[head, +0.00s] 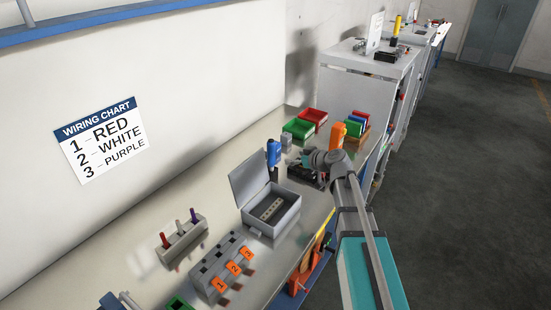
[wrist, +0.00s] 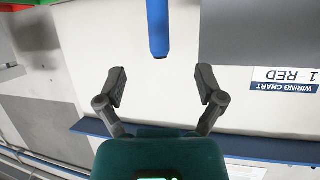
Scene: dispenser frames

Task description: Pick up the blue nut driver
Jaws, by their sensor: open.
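The blue nut driver (head: 273,153) stands upright behind the open grey box on the workbench, with its blue handle at the top. Its lower end is partly hidden by the box lid. In the wrist view its blue handle (wrist: 158,28) shows at the top centre, ahead of the fingertips and in line with the gap between them. My gripper (wrist: 161,85) is open and empty, its two fingers apart and not touching the handle. In the head view my gripper (head: 307,158) is just to the right of the driver.
An open grey box (head: 272,213) stands in front of the driver. Green (head: 298,128) and red bins (head: 314,116) are behind. A block numbered 1 to 3 (head: 222,262) and a rack of coloured pegs (head: 180,243) are nearer.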

